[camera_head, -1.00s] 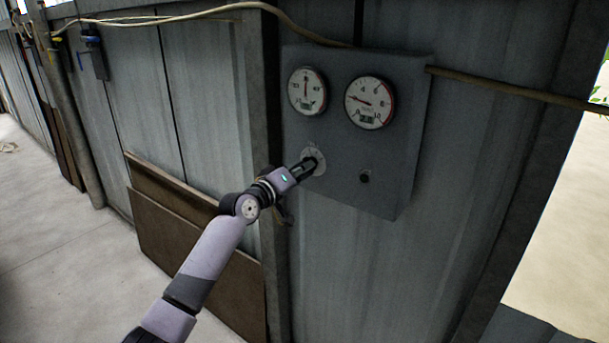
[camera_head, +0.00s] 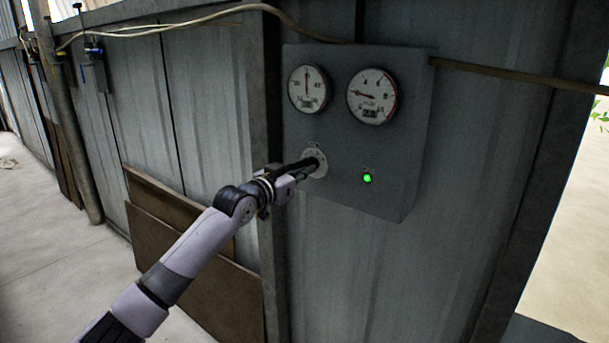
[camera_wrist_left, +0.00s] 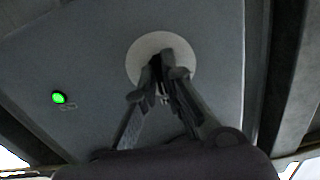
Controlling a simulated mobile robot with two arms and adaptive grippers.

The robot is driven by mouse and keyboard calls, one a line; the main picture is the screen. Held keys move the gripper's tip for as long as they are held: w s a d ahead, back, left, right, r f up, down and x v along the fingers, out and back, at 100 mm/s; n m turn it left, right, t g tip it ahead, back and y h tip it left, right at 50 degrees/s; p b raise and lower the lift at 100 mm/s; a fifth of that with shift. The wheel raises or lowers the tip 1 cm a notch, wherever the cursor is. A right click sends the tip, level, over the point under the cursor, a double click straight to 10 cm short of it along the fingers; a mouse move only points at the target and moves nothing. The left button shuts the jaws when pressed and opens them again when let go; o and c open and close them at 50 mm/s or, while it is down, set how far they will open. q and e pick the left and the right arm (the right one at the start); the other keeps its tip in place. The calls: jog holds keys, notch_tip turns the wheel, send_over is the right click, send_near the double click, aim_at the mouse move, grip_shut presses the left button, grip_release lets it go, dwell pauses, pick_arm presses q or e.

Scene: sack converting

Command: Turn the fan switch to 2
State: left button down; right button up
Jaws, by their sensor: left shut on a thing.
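The fan switch is a knob on a pale round dial plate (camera_head: 321,160) on the grey control panel (camera_head: 340,195). The dial plate also shows in the left wrist view (camera_wrist_left: 145,50). My left gripper (camera_head: 308,164) is at the middle of the dial, with its fingers shut on the knob. In the left wrist view the fingers (camera_wrist_left: 166,85) cover most of the knob, so its pointer and number cannot be read. A small green lamp (camera_head: 367,178) glows right of the dial; it also shows in the left wrist view (camera_wrist_left: 58,98). My right gripper is not in view.
Two round gauges, the left one (camera_head: 308,89) and the right one (camera_head: 372,96), sit above the dial. A cable (camera_head: 480,72) runs along the corrugated wall. Brown boards (camera_head: 185,265) lean at the lower left. Pale floor (camera_head: 50,240) lies open at the left.

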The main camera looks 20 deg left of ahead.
pick_arm(q)
jog(key=shift+m, duration=1.5)
jog(key=c, duration=1.7)
grip_release()
jog(key=v, duration=1.2)
